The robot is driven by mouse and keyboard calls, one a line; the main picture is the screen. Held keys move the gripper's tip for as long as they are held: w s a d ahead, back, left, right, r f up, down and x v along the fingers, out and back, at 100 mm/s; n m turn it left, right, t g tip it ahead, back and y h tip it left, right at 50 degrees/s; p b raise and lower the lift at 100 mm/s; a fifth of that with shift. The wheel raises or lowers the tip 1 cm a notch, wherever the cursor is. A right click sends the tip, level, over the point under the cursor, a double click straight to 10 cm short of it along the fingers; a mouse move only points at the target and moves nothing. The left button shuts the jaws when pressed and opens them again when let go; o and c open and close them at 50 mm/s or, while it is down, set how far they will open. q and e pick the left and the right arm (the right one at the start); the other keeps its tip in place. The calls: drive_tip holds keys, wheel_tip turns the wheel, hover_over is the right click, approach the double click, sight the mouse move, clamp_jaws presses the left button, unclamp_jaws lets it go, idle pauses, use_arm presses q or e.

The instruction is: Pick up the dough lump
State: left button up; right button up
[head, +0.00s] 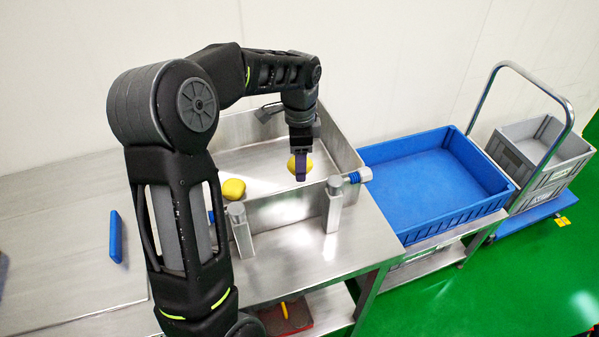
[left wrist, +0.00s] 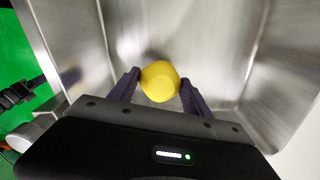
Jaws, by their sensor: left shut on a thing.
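A yellow dough lump (head: 292,164) is between the fingers of my left gripper (head: 301,172), over the metal tray (head: 345,142). In the left wrist view the lump (left wrist: 160,82) sits between the two dark fingertips of the gripper (left wrist: 158,88), which is shut on it. I cannot tell whether the lump touches the tray floor. A second yellow dough lump (head: 234,189) lies to the left, near the tray's front side, partly beside my left arm. My right gripper is not in view.
A blue crate (head: 440,225) stands right of the metal table. A grey crate (head: 540,150) sits on a blue cart further right. A metal post with a blue-collared knob (head: 335,205) rises at the tray's front. A blue bar (head: 116,237) lies on the table at left.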

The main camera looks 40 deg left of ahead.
use_arm(q)
wheel_tip(320, 180, up, 5)
drive_tip(key=shift+f, duration=0.1)
idle(0.7)
